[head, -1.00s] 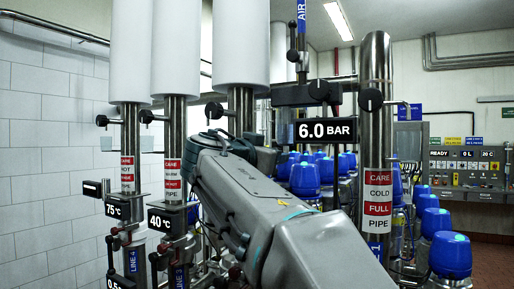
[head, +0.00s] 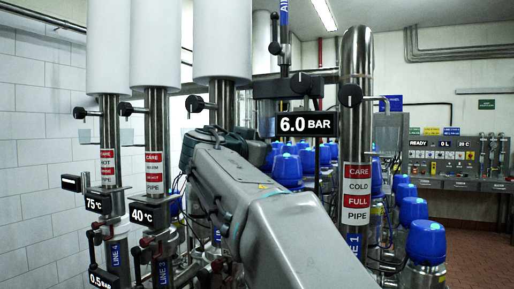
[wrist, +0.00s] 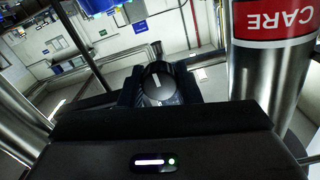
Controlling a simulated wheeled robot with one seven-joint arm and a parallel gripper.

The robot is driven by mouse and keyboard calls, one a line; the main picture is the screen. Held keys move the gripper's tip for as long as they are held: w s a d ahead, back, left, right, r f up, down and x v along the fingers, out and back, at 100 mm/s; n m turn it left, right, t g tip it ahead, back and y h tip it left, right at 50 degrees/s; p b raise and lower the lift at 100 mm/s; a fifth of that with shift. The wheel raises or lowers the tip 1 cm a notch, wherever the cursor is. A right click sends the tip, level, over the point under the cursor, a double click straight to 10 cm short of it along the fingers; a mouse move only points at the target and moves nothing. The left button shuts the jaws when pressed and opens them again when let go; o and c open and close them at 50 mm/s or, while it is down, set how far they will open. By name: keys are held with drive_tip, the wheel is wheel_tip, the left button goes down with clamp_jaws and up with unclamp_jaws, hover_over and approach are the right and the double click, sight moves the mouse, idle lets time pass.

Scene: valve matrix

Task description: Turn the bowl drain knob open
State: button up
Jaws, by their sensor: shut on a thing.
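In the wrist view a black knob (wrist: 161,84) with a rounded grey face sits between the dark fingers of my gripper (wrist: 160,92), which is shut on it. A steel pipe with a red CARE label (wrist: 276,20), upside down in this view, stands close on the right. In the head view my own grey arm hides the gripper and the held knob.
In the head view a steel pipe (head: 356,130) with CARE and COLD labels stands right of my arm, with a black knob (head: 350,95) on it. A 6.0 BAR display (head: 305,124) hangs beside it. Several blue-capped valves (head: 426,240) crowd the right; pipes (head: 158,130) stand left.

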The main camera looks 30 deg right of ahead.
drive_tip(key=n+b, duration=0.2)
drive_tip(key=n, duration=0.1)
drive_tip(key=shift+f, duration=0.1)
drive_tip(key=n+b, duration=0.1)
drive_tip(key=n, duration=0.9)
drive_tip(key=shift+w+a+n, duration=0.1)
drive_tip(key=shift+n, duration=0.3)
drive_tip(key=shift+n+p, duration=0.5)
drive_tip(key=shift+n, duration=1.6)
drive_tip(key=o, duration=1)
